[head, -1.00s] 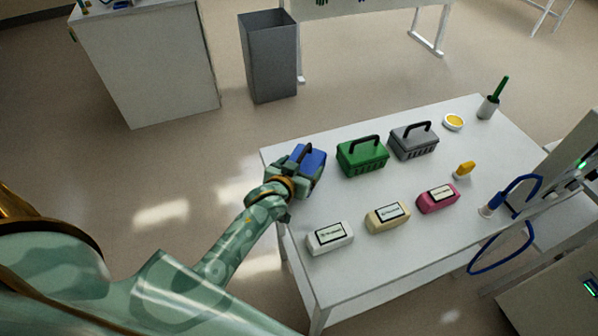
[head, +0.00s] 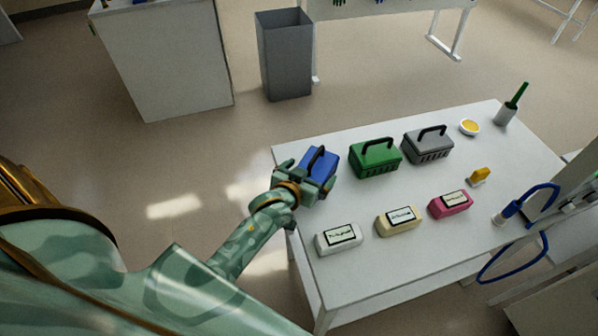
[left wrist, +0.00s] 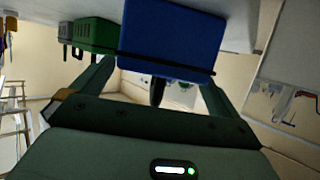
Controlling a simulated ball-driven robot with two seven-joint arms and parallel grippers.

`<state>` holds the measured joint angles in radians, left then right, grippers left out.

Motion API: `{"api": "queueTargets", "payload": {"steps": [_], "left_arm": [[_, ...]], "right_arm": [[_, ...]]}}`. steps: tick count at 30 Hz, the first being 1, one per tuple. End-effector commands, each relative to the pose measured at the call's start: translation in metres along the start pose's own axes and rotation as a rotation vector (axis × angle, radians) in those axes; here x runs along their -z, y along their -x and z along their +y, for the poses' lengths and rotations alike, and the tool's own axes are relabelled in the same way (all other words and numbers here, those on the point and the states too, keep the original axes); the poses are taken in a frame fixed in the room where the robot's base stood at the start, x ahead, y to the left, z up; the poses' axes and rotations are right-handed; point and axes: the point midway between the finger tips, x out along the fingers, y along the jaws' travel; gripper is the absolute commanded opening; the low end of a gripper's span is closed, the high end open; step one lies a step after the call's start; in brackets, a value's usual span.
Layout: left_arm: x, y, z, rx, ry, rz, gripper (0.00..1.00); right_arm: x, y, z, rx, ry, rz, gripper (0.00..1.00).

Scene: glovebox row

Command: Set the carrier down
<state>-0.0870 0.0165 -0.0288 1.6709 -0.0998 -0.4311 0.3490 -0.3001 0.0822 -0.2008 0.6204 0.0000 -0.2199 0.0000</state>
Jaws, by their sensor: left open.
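The blue carrier (head: 322,160) with its dark handle stands on the white table (head: 345,205) near the table's left back corner. My left gripper (head: 313,186) is at the carrier's near left side, with its fingers apart. In the left wrist view the blue carrier (left wrist: 172,38) fills the top middle beyond my open fingers (left wrist: 155,82), and its dark handle hangs between them. The carrier's near side is partly hidden by my gripper in the head view. My right gripper is not in view.
A green carrier (head: 375,160) and a grey carrier (head: 430,148) stand to the right. White (head: 338,239), cream (head: 398,222) and pink (head: 450,205) labelled boxes line the near side. A yellow-filled dish (head: 469,128) is at the back. The table's middle is clear.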

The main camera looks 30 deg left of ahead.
Motion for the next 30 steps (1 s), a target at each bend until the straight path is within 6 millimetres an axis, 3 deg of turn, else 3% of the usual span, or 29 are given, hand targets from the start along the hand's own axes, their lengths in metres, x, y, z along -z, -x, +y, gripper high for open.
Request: {"api": "queueTargets", "payload": {"steps": [6, 12, 25, 30], "left_arm": [[0.002, 0.055, 0.000, 0.000, 0.000, -0.001, 1.00], [0.002, 0.087, 0.000, 0.000, 0.001, 0.000, 1.00], [0.001, 0.095, 0.000, 0.001, -0.002, -0.001, 1.00], [-0.003, 0.107, -0.005, 0.020, -0.108, -0.074, 1.00]], "right_arm": [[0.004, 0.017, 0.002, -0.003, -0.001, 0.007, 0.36], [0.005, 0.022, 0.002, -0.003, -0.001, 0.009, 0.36], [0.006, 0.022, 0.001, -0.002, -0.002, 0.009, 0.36], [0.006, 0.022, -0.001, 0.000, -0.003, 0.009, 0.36]]}}
